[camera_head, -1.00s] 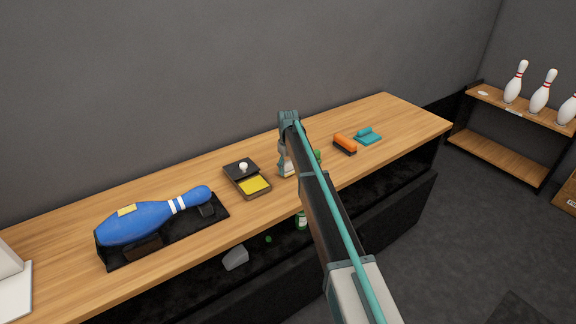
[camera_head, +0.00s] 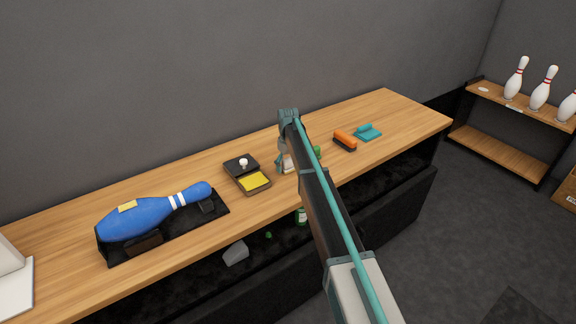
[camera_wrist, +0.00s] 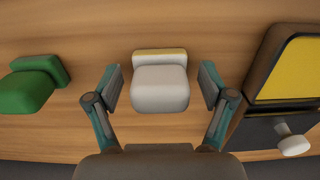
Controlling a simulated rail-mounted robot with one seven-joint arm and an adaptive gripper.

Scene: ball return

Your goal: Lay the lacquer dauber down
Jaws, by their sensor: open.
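I cannot tell for sure which thing is the lacquer dauber. A white block with a cream-yellow base or pad (camera_wrist: 160,92) stands on the wooden bench in the wrist view, between my fingers. My gripper (camera_wrist: 161,84) is open, with a visible gap on each side of the block. In the head view my arm hides most of my gripper (camera_head: 281,162) and the block. A green block-shaped thing (camera_wrist: 28,90) stands beside it, at the left in the wrist view; it also shows in the head view (camera_head: 317,152).
A dark case with a yellow pad (camera_head: 255,182) and a white knob (camera_head: 243,162) lies close by. A blue bowling pin (camera_head: 140,217) rests in a black cradle. An orange brush (camera_head: 345,139) and a teal block (camera_head: 367,131) lie farther right. Bare bench (camera_head: 390,110) lies at the far right.

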